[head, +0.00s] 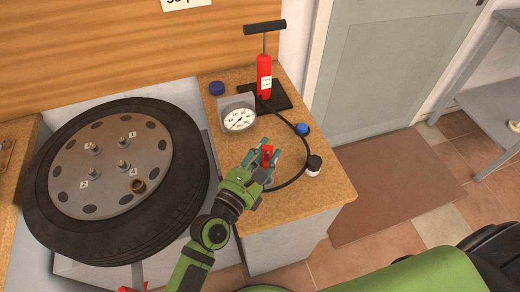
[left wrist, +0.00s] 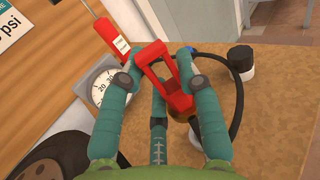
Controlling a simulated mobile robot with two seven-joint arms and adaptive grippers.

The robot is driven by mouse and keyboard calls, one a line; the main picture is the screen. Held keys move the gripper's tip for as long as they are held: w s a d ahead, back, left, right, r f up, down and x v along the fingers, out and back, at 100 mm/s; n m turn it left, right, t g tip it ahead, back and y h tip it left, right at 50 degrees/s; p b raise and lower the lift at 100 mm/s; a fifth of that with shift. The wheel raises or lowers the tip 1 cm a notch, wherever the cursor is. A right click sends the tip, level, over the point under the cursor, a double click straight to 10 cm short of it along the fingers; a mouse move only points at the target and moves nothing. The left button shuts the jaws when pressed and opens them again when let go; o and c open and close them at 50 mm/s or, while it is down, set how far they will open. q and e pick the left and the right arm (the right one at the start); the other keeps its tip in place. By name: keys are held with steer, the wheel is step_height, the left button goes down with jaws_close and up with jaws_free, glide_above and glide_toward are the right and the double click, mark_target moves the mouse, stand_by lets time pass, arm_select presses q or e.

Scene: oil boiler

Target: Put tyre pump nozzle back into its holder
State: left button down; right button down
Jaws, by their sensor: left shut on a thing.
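The red tyre pump nozzle (head: 267,152) is in my left gripper (head: 264,158), held over the front part of the wooden worktop. In the left wrist view the nozzle (left wrist: 176,92) is a red handle with an open loop, tilted between the teal fingers of my left gripper (left wrist: 159,66). The fingers are shut on it. A black hose (head: 300,147) curves from the pump's base round to the nozzle. The red tyre pump (head: 264,78) stands upright on a black base at the back. I cannot make out the nozzle's holder. My right gripper is not in view.
A dial gauge (head: 238,117) stands left of the pump. A blue cap (head: 217,88), another blue cap (head: 302,129) and a black-topped white container (head: 313,166) are on the worktop (head: 322,197). A large tyre (head: 115,155) lies to the left. The right front worktop is mostly clear.

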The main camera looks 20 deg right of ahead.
mark_target(264, 166)
arm_select(q)
steer(key=shift+r, duration=0.1)
steer(key=shift+f, duration=0.2)
step_height(264, 166, down, 4)
steer(key=b, duration=0.4)
steer(key=shift+f, duration=0.3)
stand_by(1.0)
steer(key=shift+f, duration=0.2)
steer(key=shift+f+b, duration=1)
steer(key=shift+b, duration=0.05)
steer(key=c, duration=0.8)
jaws_free()
steer(key=shift+f, duration=0.1)
